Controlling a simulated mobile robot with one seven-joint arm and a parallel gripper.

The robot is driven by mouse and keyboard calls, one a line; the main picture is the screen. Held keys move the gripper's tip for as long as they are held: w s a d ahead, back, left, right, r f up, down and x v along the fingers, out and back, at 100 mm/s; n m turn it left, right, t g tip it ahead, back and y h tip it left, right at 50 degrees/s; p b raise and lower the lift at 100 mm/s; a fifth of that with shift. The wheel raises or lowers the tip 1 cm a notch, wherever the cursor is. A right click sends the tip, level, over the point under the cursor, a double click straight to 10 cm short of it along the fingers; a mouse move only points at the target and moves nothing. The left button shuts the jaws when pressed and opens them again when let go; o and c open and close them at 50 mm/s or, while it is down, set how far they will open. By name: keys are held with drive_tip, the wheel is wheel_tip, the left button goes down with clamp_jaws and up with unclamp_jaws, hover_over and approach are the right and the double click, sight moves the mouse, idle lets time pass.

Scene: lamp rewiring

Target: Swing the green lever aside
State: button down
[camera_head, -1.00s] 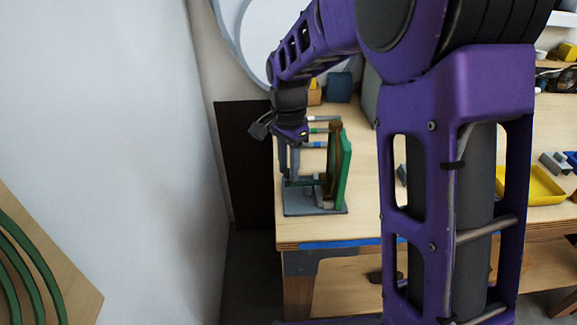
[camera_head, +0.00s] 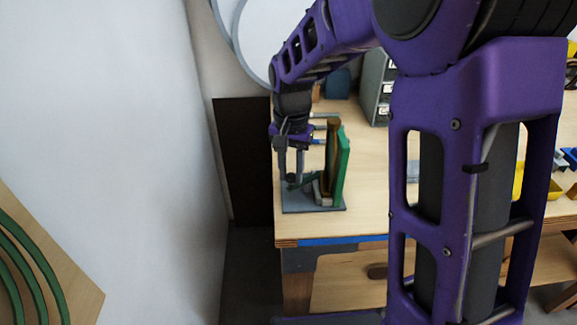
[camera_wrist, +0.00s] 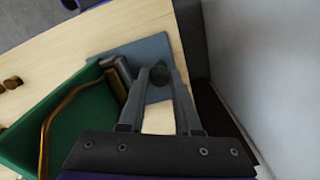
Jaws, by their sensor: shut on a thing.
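The green lever (camera_head: 302,183) sits low on a small grey base plate (camera_head: 325,207) at the table's left front corner. In the wrist view a dark round knob (camera_wrist: 160,76) sits between my fingertips (camera_wrist: 163,73). The green panel (camera_wrist: 75,120) stands left of the fingers there, with a brown curved strip on it. The lever's pivot is not clear to see.
The wooden table (camera_head: 365,190) has free room right of the plate. A grey drawer cabinet (camera_head: 375,88) stands behind, and a blue block (camera_head: 338,84) is at the back. A white wall (camera_head: 120,130) is close on the left. My arm hides much of the right side.

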drive_tip(key=n, duration=0.2)
drive_tip(key=s+d+n, duration=0.1)
drive_tip(key=n, duration=0.2)
drive_tip(key=shift+s+d+n, duration=0.35)
drive_tip(key=shift+n, duration=0.05)
drive_tip(key=shift+s+d+n, duration=0.15)
drive_tip(key=shift+d+n, duration=0.35)
drive_tip(key=shift+n, duration=0.65)
drive_tip(key=shift+s+d+n, duration=0.1)
drive_tip(key=shift+d+n, duration=0.35)
drive_tip(key=shift+n, duration=0.7)
drive_tip(key=c, duration=0.6)
unclamp_jaws()
wheel_tip(320, 180, up, 18)
drive_tip(key=shift+f, duration=0.25)
